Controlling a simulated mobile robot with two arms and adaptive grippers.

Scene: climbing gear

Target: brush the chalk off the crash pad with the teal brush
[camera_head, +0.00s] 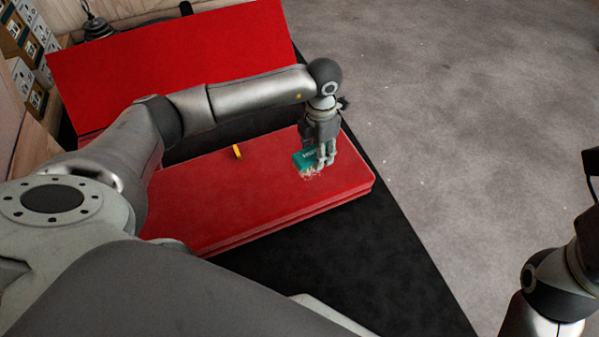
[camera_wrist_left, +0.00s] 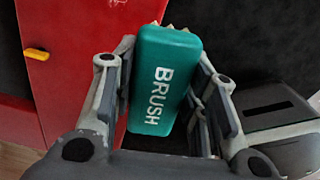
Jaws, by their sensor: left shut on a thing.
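The red crash pad (camera_head: 220,205) lies folded out on a black mat, with a raised red panel behind it. My left gripper (camera_head: 325,160) is over the right end of the pad, pointing down. It is shut on the teal brush (camera_head: 303,157), whose bristles are at or just above the pad surface; I cannot tell if they touch. In the left wrist view the brush (camera_wrist_left: 163,80), lettered BRUSH, sits between the two fingers. My right gripper is not in view; part of my right arm shows at the lower right.
A small yellow item (camera_head: 238,152) sits at the pad's back edge. The black mat (camera_head: 385,260) extends to the front and right. Boxes (camera_head: 25,50) stand on shelving at the far left. Grey floor (camera_head: 470,130) is open to the right.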

